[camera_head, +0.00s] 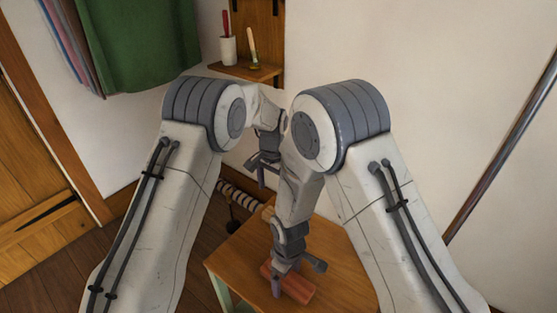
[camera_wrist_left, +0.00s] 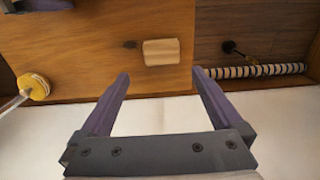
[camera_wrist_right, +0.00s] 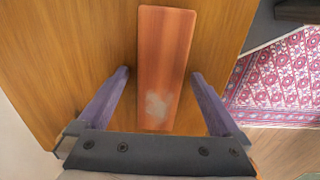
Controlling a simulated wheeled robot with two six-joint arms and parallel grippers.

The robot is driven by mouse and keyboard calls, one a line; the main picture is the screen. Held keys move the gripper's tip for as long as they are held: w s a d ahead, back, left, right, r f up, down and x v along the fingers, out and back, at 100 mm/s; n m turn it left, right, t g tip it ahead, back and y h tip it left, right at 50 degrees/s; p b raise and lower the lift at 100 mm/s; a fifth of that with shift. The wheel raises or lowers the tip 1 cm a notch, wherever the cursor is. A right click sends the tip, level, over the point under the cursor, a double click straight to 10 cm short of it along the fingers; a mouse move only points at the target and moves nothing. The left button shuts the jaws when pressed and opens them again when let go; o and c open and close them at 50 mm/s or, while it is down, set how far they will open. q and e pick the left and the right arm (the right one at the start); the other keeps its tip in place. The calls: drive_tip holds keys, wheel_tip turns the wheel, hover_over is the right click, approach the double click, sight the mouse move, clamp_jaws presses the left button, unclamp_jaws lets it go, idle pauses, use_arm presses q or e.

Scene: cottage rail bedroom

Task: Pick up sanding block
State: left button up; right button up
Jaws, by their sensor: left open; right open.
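A long red-brown block (camera_head: 292,286) with a pale worn patch lies flat on the wooden tabletop; it fills the middle of the right wrist view (camera_wrist_right: 166,60). A shorter pale wood-coloured block (camera_wrist_left: 161,52) lies on a wooden surface in the left wrist view. I cannot tell for certain which is the sanding block. My right gripper (camera_wrist_right: 159,74) is open just over the red-brown block, one finger on each side; contact is unclear. My left gripper (camera_wrist_left: 161,74) is open and empty, short of the pale block; in the head view it hangs higher, near the wall (camera_head: 262,170).
The small wooden table (camera_head: 343,262) has bare top around the red-brown block. A wall shelf (camera_head: 240,70) holds a white cup (camera_head: 228,50) and a brush (camera_head: 253,52). A striped roll (camera_head: 240,195) lies beyond the table. A patterned pink rug (camera_wrist_right: 285,80) shows at right.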

sight(266, 214)
use_arm(q)
drive_tip(key=f, duration=1.2)
drive_tip(key=shift+w, duration=0.2)
drive_tip(key=c, duration=1.1)
